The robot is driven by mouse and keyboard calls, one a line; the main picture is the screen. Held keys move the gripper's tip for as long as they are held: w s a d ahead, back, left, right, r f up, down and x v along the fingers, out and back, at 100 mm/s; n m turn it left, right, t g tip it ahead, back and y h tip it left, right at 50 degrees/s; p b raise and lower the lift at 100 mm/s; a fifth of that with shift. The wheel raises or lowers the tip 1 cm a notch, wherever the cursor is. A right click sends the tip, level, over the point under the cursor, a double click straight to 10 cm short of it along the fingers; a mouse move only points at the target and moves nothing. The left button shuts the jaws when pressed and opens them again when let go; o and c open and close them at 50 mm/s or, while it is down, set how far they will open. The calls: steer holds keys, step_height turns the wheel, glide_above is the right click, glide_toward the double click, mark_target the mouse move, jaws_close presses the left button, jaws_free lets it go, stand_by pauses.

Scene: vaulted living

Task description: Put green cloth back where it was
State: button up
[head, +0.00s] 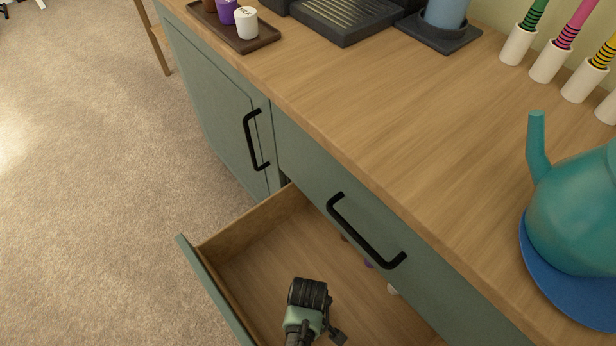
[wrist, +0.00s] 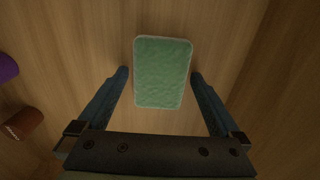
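The green cloth (wrist: 162,72) is a flat rounded rectangle with a pale edge. In the wrist view it lies on the wooden floor of the open drawer (head: 265,262). My gripper (wrist: 159,76) is open, with one finger to the left and one to the right of the cloth's lower half. Small gaps show between cloth and fingers; I cannot tell how far above the drawer floor the fingertips are. In the head view my wrist (head: 308,300) reaches down into the drawer, and the cloth cannot be made out there.
In the wrist view a purple item (wrist: 7,68) and a brown item (wrist: 22,123) lie left of my gripper. The countertop (head: 400,120) overhangs the drawer's back. On it stand a teal kettle (head: 580,215), a tray (head: 215,28) with small cups, and several striped items in white holders.

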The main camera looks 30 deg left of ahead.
step_height(320, 180, up, 12)
steer(key=p, duration=0.5)
steer(key=shift+r+p, duration=0.15)
steer(key=shift+p, duration=0.2)
